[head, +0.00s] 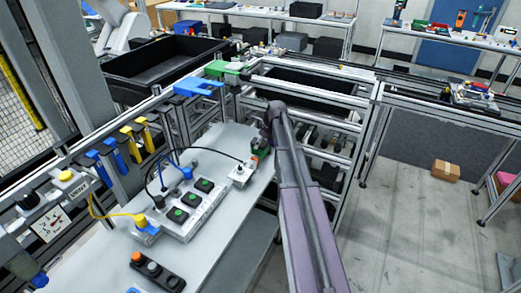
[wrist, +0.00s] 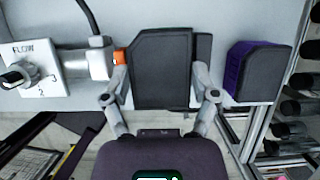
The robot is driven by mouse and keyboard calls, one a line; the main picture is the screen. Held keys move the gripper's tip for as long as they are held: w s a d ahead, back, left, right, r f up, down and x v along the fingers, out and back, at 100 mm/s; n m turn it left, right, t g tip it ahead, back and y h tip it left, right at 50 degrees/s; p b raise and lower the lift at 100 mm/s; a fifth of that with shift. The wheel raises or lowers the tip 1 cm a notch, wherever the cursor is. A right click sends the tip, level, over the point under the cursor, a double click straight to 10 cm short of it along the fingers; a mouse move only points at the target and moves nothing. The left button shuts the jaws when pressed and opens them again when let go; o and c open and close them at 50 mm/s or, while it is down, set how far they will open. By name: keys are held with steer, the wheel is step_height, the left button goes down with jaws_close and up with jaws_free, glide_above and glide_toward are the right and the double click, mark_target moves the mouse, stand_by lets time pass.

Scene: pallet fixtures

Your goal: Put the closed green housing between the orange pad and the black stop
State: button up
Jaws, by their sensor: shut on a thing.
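My gripper (wrist: 160,92) is shut on a dark block (wrist: 162,50) with a bevelled corner, between its two fingers. No green shows on the block in the wrist view, so I cannot tell whether it is the green housing. In the head view a small green patch (head: 262,150) shows beside my gripper's end, partly hidden by my arm. A small orange piece (wrist: 119,57), possibly the orange pad, is close to the block's left side. A black piece (wrist: 204,50), possibly the stop, shows at its right. Whether the block touches either is unclear.
Left of the block stands a white FLOW unit (wrist: 35,70) with a knob and cable. Right is a purple-sided dark block (wrist: 255,72). In the head view a grey bench (head: 235,212) bears several green-buttoned modules (head: 190,208); a black bin (head: 160,65) stands behind.

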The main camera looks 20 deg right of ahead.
mark_target(260, 149)
steer(key=shift+f+b, duration=1.8)
steer(key=shift+f, duration=0.05)
steer(key=shift+f, duration=0.2)
steer(key=o, duration=1.1)
steer(key=shift+r, duration=0.1)
steer(key=shift+o, duration=0.2)
steer(key=shift+r, duration=0.1)
steer(key=p+v, duration=0.4)
steer(key=shift+s+r, duration=0.1)
steer(key=shift+r, duration=0.3)
steer(key=p+v, duration=0.7)
steer(key=shift+r, duration=0.1)
